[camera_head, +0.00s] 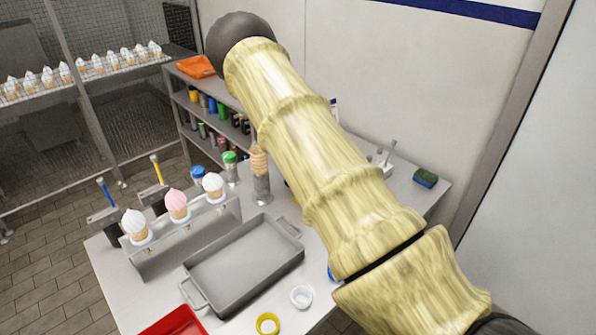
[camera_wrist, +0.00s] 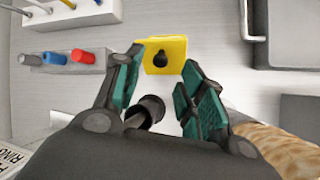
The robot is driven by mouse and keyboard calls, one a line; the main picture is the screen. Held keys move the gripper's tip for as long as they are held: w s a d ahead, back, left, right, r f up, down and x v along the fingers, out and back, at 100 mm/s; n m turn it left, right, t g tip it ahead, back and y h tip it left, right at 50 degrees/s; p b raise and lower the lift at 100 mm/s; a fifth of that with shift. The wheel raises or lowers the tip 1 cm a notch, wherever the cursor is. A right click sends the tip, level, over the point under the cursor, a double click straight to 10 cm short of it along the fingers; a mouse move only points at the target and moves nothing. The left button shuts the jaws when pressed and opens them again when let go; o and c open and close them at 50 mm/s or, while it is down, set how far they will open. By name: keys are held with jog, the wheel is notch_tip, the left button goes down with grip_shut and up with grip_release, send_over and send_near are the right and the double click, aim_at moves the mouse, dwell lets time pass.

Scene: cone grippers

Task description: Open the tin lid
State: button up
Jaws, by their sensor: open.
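A yellow square tin lid with a black round knob (camera_wrist: 165,55) shows in the wrist view at top centre, seen from above. My gripper (camera_wrist: 161,64) has teal-padded fingers spread apart, with the lid beyond and between their tips. Nothing is held between the pads, and I cannot tell whether either finger touches the lid. A dark cylindrical piece (camera_wrist: 150,108) shows between the fingers lower down; I cannot tell what it belongs to. In the head view my arm hides the gripper and the tin. The tin's body is not clearly visible.
A grey tray (camera_head: 245,265) lies on the white table, with a cone holder (camera_head: 185,240) behind it. A white ring (camera_head: 301,297) and yellow ring (camera_head: 267,324) lie near the front. A green sponge (camera_head: 425,178) is at right.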

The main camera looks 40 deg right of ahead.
jog(key=v, duration=0.8)
jog(key=shift+d, duration=0.1)
